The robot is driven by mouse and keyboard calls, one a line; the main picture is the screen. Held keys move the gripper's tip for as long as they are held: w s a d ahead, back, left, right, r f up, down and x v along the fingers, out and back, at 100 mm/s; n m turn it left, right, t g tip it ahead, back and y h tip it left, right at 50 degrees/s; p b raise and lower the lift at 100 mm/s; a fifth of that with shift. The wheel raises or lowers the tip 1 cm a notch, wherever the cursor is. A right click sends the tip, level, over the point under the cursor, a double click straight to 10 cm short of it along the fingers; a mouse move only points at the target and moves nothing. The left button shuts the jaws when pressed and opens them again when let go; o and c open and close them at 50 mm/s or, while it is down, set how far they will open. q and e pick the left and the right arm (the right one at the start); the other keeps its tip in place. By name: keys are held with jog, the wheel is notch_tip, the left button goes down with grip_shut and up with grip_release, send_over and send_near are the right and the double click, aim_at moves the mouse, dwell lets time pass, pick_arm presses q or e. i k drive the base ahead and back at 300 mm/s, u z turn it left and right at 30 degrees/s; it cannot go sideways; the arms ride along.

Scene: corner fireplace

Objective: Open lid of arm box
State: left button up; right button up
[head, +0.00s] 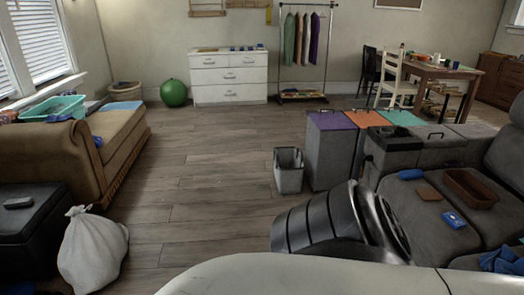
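A grey sofa (413,206) stands at the right. Neither of my grippers is in view. A metal link of my own arm shows at the bottom centre, in front of the sofa, and hides the sofa's lower front.
Bins with purple (332,121), orange (367,118) and teal (402,117) lids stand behind the arm. A small grey bin (288,170) stands left of them. The sofa seat holds a brown tray (472,187) and small items. The wooden floor (215,170) is clear at centre.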

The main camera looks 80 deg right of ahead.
aim_at(432, 136)
jog(key=z, duration=3.85)
